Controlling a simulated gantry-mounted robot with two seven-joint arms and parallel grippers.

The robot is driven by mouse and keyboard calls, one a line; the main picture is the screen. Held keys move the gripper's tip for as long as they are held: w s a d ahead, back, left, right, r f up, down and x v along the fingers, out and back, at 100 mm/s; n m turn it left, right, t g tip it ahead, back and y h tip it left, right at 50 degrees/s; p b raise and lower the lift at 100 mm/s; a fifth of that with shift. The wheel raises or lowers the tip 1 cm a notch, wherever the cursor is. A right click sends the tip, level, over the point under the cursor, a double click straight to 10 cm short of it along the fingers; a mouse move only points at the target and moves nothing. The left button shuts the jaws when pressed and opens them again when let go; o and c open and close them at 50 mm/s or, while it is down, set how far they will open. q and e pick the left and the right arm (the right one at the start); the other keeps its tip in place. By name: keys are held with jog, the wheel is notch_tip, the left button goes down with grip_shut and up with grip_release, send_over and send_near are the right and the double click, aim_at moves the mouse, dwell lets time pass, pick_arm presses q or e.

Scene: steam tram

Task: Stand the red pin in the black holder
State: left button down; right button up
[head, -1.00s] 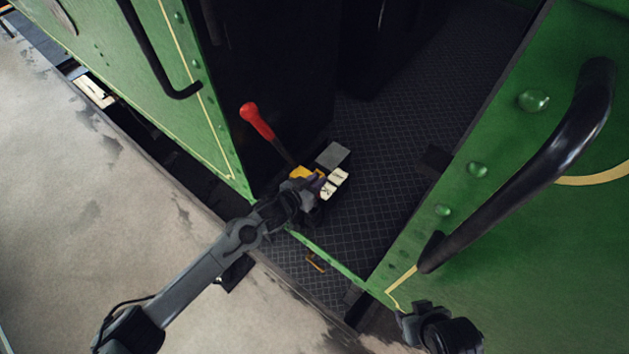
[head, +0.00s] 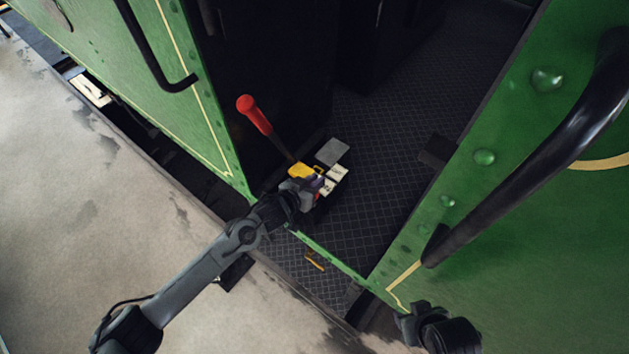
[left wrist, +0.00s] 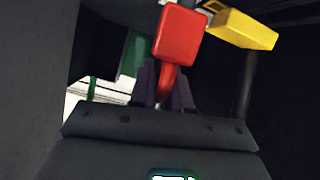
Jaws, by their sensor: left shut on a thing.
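The red pin (left wrist: 175,40) shows in the left wrist view as a squarish red head with a narrower red part below it. My left gripper (left wrist: 163,88) is shut on that narrower part with its purple fingers. In the head view my left gripper (head: 316,183) is over the cab floor, just inside the doorway, and the pin is not clearly visible there. I cannot make out the black holder for certain among the dark shapes around the gripper. A dark part of my right arm (head: 432,326) shows at the bottom right; its fingers are not clear.
A yellow item (head: 299,170), pale blocks (head: 336,177) and a grey plate (head: 332,152) are close around the left gripper. A red-handled lever (head: 254,113) rises just behind it. Green cab walls (head: 520,200) and a black handrail (head: 540,160) flank the doorway. The patterned floor (head: 400,130) beyond is clear.

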pick_arm(q)
jog(key=shift+w+a, duration=0.2)
jog(key=shift+a, duration=0.05)
dwell(0.8)
jog(key=shift+f, duration=0.15)
dwell(0.7)
jog(key=shift+f+b, duration=0.3)
jog(key=shift+f+b, duration=1)
jog(key=shift+f, duration=0.4)
jog(key=shift+f+b, duration=0.65)
jog(key=shift+f, duration=0.25)
